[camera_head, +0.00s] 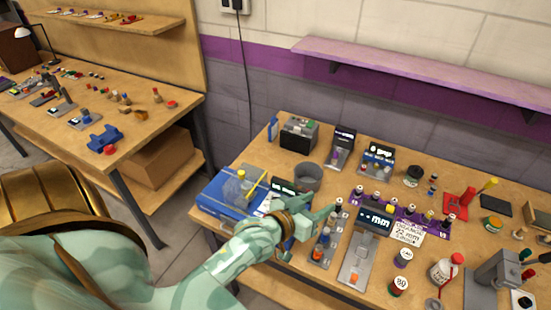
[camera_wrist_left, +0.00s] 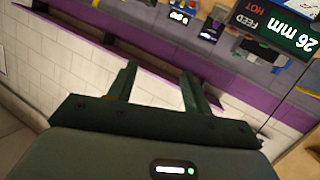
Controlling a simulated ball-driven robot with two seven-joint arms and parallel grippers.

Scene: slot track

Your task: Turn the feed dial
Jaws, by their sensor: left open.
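My left gripper (camera_head: 314,222) reaches in from the left over the front left part of the workbench. Its two fingers are apart with nothing between them. In the left wrist view the open fingers (camera_wrist_left: 160,84) point up the picture, apart from everything behind them. A dark display (camera_wrist_left: 276,28) there shows "26 mm", "FEED" and "HOT" upside down, right of the fingers. In the head view a dark display with "mm" (camera_head: 374,220) stands right of the gripper. I cannot clearly make out the feed dial. My right gripper is not in view.
A blue box (camera_head: 222,196) and a grey cup (camera_head: 308,177) stand behind and left of the gripper. Several small knobbed blocks (camera_head: 323,247) lie close beside it. A purple shelf (camera_head: 430,70) hangs on the wall.

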